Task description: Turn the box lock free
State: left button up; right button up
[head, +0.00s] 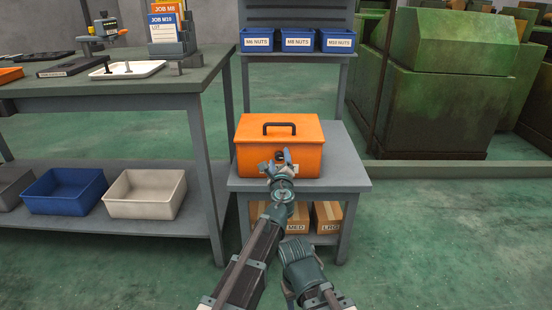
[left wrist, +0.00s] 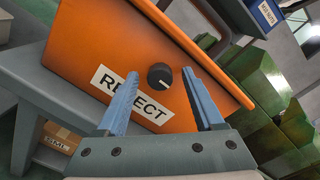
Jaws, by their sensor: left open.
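An orange box (head: 300,158) with a black top handle (head: 279,129) sits shut on a small grey table. Its front carries a black round lock knob (left wrist: 160,77) with a pale pointer mark, above a white REJECT label (left wrist: 129,97). My left gripper (head: 280,156) is in front of the box's front face. In the left wrist view its two blue fingers (left wrist: 159,82) are open, one on each side of the knob in the picture. I see no contact with the knob. My right gripper's fingers do not show in either view.
The small table (head: 345,175) has bare top at the right. Cartons (head: 328,216) stand on its lower shelf. A workbench (head: 190,82) is at the left, with a blue bin (head: 66,205) and a white bin (head: 146,210) below.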

pick_arm(q)
jog(key=shift+w, duration=0.15)
grip_shut()
